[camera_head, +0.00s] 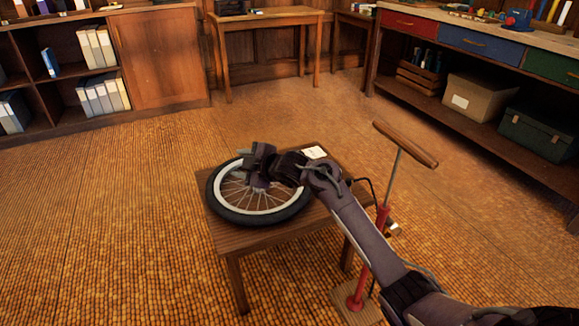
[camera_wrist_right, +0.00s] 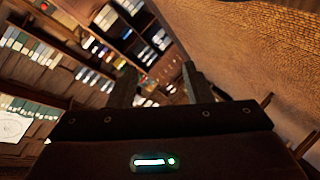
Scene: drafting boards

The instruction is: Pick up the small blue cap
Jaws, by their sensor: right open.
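I cannot make out the small blue cap in either view; it may be hidden behind my arm or too small to tell. A spoked wheel (camera_head: 222,206) with a black tyre lies flat on a small wooden table (camera_head: 262,238). My right gripper (camera_head: 260,165) is over the wheel, near its hub and far rim, and hides part of it. In the right wrist view the two fingers (camera_wrist_right: 157,76) stand apart with nothing between them. My left gripper is not in view.
A floor pump with a red barrel (camera_head: 382,218) and wooden handle (camera_head: 405,144) stands right of the table, beside my right arm. A small white item (camera_head: 314,152) lies at the table's far edge. Shelves (camera_head: 63,126) and a workbench (camera_head: 480,82) stand farther back. Floor at left is clear.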

